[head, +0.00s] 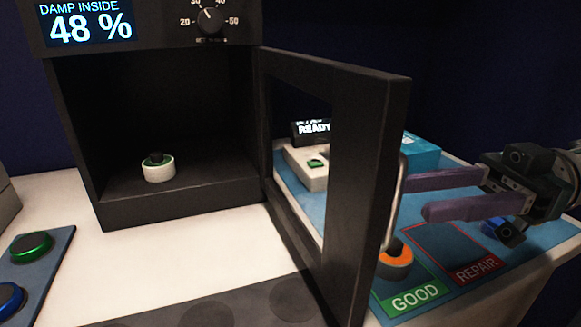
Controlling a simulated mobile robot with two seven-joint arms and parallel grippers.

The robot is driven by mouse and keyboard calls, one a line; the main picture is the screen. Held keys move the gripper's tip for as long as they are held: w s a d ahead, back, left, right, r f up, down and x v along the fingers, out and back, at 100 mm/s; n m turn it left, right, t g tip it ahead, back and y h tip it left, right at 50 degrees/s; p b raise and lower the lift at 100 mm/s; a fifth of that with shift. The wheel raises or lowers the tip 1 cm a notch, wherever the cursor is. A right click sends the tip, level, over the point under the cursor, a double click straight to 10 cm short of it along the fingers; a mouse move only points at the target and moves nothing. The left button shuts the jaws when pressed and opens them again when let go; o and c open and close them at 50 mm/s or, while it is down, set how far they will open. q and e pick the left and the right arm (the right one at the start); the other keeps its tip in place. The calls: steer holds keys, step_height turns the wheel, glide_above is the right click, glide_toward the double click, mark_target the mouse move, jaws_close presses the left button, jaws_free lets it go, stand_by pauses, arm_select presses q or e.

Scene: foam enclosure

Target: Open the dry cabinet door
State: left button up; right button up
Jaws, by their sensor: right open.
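The dry cabinet (150,75) stands at the back left, its dark inside in full view. Its door (362,180) is hinged on the right and stands swung open toward me, with a clear window in its dark frame. A metal bar handle (397,205) is on the door's right-hand face. My right gripper (415,197) is open, with its two purple fingers pointing left at the handle. The fingertips are close to the handle; I cannot tell if they touch it. A small white and green round item (158,167) sits inside the cabinet. My left gripper is not in view.
An orange-topped round item (395,255) is near GOOD. Green (31,247) and blue buttons are at left.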

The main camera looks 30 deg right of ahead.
steer(key=b+v, duration=0.1)
steer(key=v, duration=0.4)
steer(key=shift+d, duration=0.2)
steer(key=shift+a, duration=0.1)
